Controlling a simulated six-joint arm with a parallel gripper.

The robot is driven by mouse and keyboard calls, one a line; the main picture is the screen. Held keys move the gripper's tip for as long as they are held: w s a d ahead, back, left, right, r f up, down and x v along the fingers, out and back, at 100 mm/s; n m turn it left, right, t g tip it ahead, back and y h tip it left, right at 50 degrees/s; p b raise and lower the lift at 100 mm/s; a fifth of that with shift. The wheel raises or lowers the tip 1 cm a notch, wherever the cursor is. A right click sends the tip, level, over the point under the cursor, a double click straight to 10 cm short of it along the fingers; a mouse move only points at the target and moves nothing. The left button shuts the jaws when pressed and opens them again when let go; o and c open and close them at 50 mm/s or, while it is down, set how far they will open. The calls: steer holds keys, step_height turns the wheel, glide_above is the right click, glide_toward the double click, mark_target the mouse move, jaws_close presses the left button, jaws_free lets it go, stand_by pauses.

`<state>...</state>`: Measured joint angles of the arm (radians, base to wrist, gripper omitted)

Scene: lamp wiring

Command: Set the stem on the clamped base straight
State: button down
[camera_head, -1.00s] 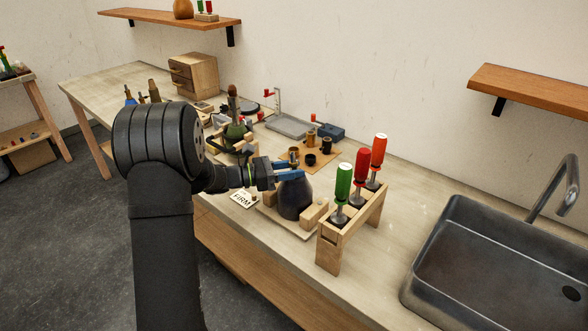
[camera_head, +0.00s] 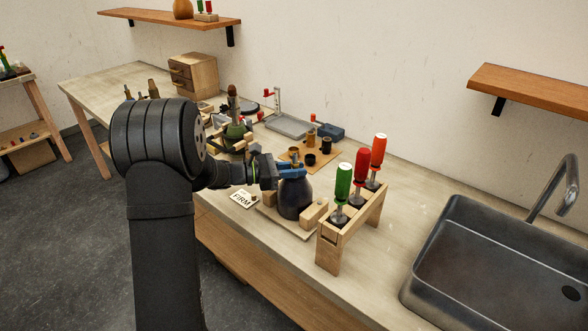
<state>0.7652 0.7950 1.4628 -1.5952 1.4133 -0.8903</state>
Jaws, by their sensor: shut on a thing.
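The dark, rounded lamp base (camera_head: 295,199) stands on a wooden board (camera_head: 276,222), beside a wooden clamp block (camera_head: 314,213). My gripper (camera_head: 291,169), with blue fingers, is at the top of this base. It is shut on the stem, of which only a small brass-coloured bit (camera_head: 295,158) seems to show above the fingers. The fingers hide the rest of the stem and the joint with the base. I cannot tell whether the stem is straight or tilted.
A rack (camera_head: 349,228) with green, dark red and orange-red screwdrivers stands close on the right. A "FIRM" card (camera_head: 243,198) lies left of the base. A tan mat (camera_head: 325,156) with small cups lies behind. A sink (camera_head: 500,265) is at far right.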

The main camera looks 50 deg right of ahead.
steer(key=c, duration=1.3)
jaws_free()
steer(key=shift+w+a, duration=0.1)
steer(key=v, duration=1.7)
steer(key=shift+a, duration=0.1)
steer(key=x, duration=1.7)
steer(key=shift+d, duration=0.2)
steer(key=shift+n, duration=0.3)
